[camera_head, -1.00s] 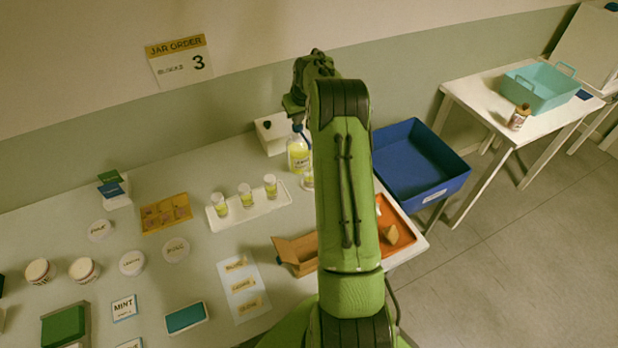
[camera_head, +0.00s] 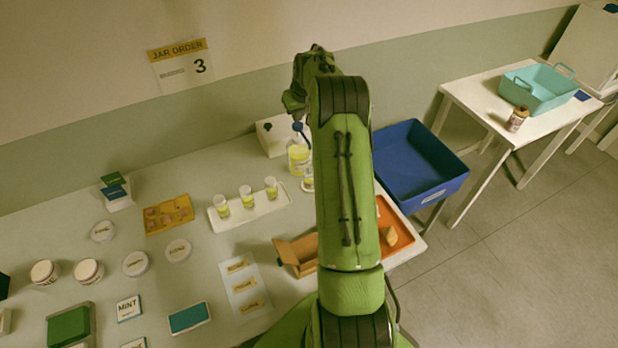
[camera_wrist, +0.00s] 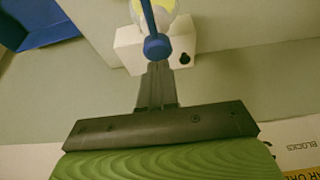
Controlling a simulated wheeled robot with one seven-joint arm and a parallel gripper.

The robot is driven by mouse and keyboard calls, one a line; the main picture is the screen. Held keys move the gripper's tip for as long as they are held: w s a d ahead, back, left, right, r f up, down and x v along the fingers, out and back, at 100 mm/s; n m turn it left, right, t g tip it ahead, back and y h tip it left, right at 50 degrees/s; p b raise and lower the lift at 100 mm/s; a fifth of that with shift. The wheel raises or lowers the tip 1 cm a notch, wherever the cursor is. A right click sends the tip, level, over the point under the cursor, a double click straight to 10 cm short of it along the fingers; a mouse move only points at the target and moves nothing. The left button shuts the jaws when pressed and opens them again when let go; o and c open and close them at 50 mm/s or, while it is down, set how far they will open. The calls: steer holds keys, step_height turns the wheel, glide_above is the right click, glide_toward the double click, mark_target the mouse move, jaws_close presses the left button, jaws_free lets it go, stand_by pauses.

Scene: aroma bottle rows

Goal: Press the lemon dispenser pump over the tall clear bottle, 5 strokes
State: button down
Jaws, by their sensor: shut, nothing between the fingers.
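The lemon dispenser (camera_head: 298,158) is a clear bottle of yellow liquid with a blue pump (camera_head: 301,131), at the back of the table left of my arm. A small clear vessel with some yellow in it (camera_head: 308,183) stands in front of it, partly hidden by my arm; I cannot tell if it is the tall clear bottle. In the wrist view the round blue pump head (camera_wrist: 157,46) is at the tips of my gripper (camera_wrist: 157,68), which is shut and empty. I cannot tell whether the tips touch the pump. The yellow bottle (camera_wrist: 160,8) is cut off at the top edge.
A white box with a black knob (camera_head: 270,136) stands behind the dispenser. A white tray (camera_head: 234,222) holds three glasses of yellow liquid.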

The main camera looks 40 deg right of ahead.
steer(key=shift+f+b, duration=1.05)
steer(key=shift+f, duration=0.4)
steer(key=shift+s, duration=0.1)
steer(key=shift+r, duration=0.1)
steer(key=shift+r+p, duration=1.05)
steer(key=shift+r, duration=0.3)
steer(key=shift+f, duration=0.1)
